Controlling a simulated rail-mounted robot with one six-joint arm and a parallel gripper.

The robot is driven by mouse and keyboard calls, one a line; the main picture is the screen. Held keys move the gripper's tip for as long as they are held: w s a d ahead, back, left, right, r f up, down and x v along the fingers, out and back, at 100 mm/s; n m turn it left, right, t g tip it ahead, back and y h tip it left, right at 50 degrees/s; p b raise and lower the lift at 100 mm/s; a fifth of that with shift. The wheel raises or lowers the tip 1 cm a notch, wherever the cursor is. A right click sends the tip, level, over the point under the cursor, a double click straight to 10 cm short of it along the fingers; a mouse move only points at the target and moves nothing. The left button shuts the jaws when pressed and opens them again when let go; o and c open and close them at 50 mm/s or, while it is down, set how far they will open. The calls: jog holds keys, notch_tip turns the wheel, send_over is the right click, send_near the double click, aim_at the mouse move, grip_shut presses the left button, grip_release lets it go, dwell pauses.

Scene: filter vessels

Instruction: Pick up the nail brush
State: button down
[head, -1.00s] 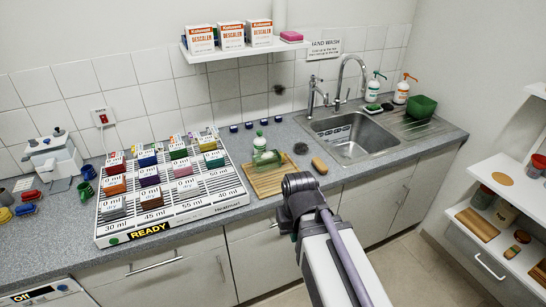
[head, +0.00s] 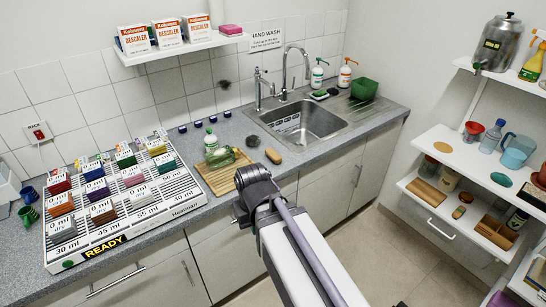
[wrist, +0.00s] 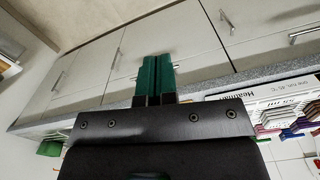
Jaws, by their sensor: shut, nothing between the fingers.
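A small tan-brown block that looks like the nail brush (head: 273,156) lies on the grey counter in front of the sink, right of the wooden board; its bristles cannot be made out. My gripper (wrist: 154,78) shows in the wrist view with its green fingers together and nothing between them. It is in front of the cabinet doors below the counter edge. In the head view my dark wrist joint stands in front of the counter, below and left of the brush, and hides the fingers. The brush does not show in the wrist view.
A dark round scrubber (head: 252,141) sits beside the brush. The sink (head: 308,122) is behind. The slotted heating rack (head: 75,250) fills the left counter. Shelves (head: 440,150) stand at the right.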

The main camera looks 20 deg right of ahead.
jog(key=c, duration=1.8)
grip_release()
jog(key=o, duration=1.2)
